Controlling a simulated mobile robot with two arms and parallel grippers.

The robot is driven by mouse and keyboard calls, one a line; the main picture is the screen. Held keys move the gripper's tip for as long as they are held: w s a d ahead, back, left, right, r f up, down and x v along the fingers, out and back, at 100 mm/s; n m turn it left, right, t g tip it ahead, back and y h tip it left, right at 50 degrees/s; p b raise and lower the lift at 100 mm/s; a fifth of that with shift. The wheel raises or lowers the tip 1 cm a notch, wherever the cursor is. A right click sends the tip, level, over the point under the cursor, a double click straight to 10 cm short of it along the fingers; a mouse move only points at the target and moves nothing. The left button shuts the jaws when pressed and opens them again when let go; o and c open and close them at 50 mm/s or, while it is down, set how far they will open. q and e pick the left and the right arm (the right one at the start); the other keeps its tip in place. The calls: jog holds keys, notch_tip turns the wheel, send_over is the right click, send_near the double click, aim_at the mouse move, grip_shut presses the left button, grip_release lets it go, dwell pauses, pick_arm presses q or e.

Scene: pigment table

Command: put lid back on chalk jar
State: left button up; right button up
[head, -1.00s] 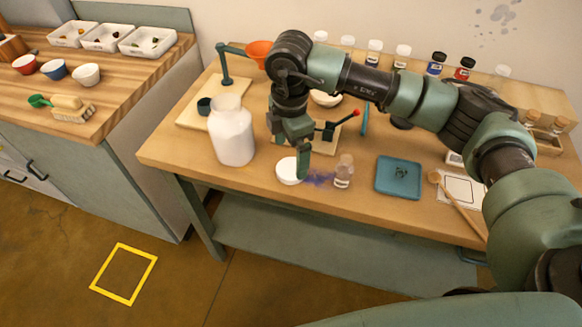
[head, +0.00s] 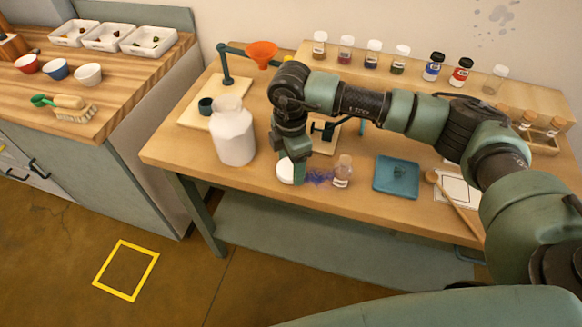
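The chalk jar (head: 233,138), large and white, stands upright and uncovered on the left of the wooden table. The lid (head: 285,173), a small white disc, lies near the table's front edge, right of the jar. My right gripper (head: 297,170) points down at the lid's right side, and one finger covers part of it. The far finger is hidden, so I cannot tell whether the gripper is open or closed on the lid. My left gripper is out of view.
Blue powder (head: 318,177) and a small glass bottle (head: 343,172) are just right of the gripper. A blue tray (head: 397,188) and wooden spoon (head: 458,208) lie farther right. An orange funnel (head: 262,52) on a stand is behind the jar. Several bottles line the back shelf.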

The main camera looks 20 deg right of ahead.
aim_at(291, 168)
jog(key=c, duration=0.4)
jog(key=shift+o, duration=0.2)
